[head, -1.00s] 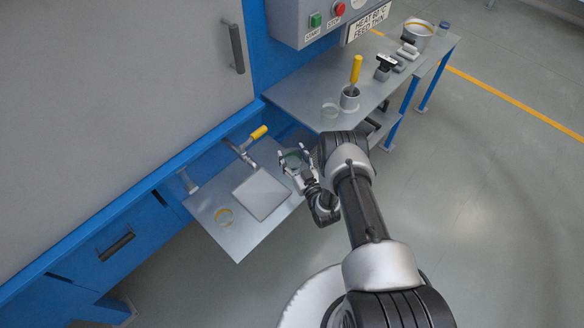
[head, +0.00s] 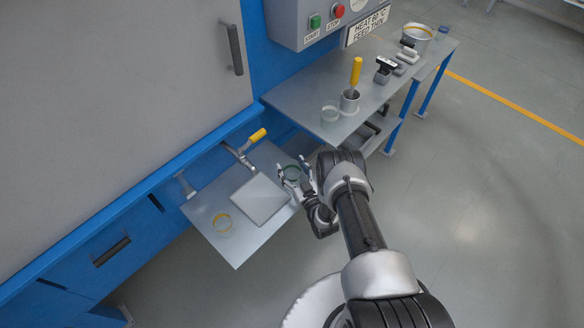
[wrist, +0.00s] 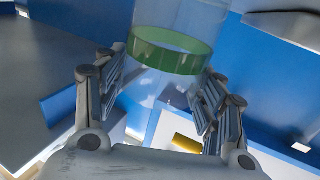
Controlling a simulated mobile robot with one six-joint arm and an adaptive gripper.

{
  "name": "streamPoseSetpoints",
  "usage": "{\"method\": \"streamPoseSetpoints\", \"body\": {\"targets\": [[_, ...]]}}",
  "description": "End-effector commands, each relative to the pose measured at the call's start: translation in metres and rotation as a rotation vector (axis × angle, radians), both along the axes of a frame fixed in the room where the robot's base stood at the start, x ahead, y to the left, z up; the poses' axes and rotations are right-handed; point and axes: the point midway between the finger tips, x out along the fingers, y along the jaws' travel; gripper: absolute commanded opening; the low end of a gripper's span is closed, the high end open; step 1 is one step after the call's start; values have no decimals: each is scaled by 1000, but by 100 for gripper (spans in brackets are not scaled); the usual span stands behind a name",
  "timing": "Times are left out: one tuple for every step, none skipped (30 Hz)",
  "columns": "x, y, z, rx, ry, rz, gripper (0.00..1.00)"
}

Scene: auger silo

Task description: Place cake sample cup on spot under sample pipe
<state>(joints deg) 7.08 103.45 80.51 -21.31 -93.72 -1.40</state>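The cake sample cup, a clear cup with a green band (head: 291,173), is at the right end of the low grey shelf, right of the sample pipe. In the wrist view its green band (wrist: 172,52) shows between and beyond my fingertips. My gripper (head: 294,166) has its fingers spread on either side of the cup, with a slim gap at the left finger. I cannot tell whether the cup rests on the shelf. The sample pipe (head: 241,157), with a yellow handle (head: 257,135), comes out of the blue wall. No marked spot is clear below it.

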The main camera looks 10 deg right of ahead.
Motion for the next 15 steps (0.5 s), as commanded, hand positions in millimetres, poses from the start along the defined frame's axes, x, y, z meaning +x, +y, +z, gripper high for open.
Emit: {"method": "streamPoseSetpoints", "body": {"targets": [[0, 0, 0, 0, 0, 0, 70], [0, 0, 0, 0, 0, 0, 72], [0, 0, 0, 0, 0, 0, 75], [0, 0, 0, 0, 0, 0, 77], [0, 0, 0, 0, 0, 0, 78], [0, 0, 0, 0, 0, 0, 78], [0, 0, 0, 0, 0, 0, 78], [0, 0, 0, 0, 0, 0, 78], [0, 0, 0, 0, 0, 0, 78], [0, 0, 0, 0, 0, 0, 78], [0, 0, 0, 0, 0, 0, 78], [0, 0, 0, 0, 0, 0, 78], [0, 0, 0, 0, 0, 0, 78], [0, 0, 0, 0, 0, 0, 78], [0, 0, 2, 0, 0, 0, 78]]}}
